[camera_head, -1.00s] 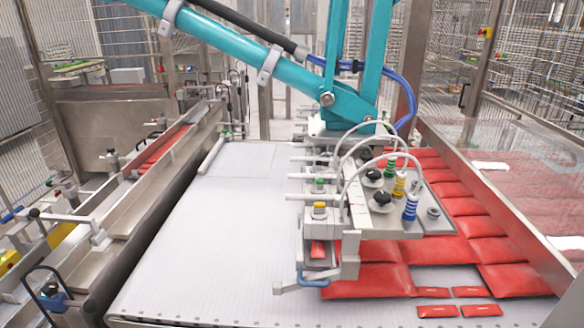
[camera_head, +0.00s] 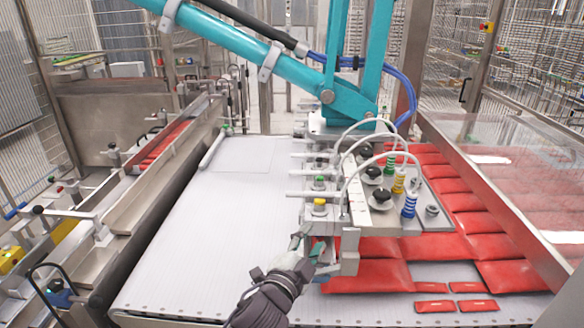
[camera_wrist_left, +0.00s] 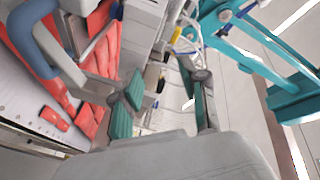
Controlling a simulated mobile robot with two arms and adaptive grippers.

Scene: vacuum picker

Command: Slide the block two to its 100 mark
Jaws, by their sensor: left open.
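The picker head (camera_head: 400,215) hangs over the conveyor, with sliding blocks along its left side. The front block has a yellow knob (camera_head: 319,204), and one behind it has a green knob (camera_head: 319,182). I cannot tell which is block two, and I cannot read a 100 mark. My left gripper (camera_head: 306,243) is open at the head's front left corner, just below the yellow-knobbed block, and covers part of that corner. In the left wrist view its green fingertips (camera_wrist_left: 127,105) are apart with nothing between them. My right gripper is not in view.
A teal robot arm (camera_head: 345,100) stands above the picker head, with white hoses arching over it. Red pouches (camera_head: 485,222) lie on the conveyor to the right and in front. The white belt (camera_head: 205,240) to the left is bare. A blue loop handle (camera_wrist_left: 30,45) is close to my gripper.

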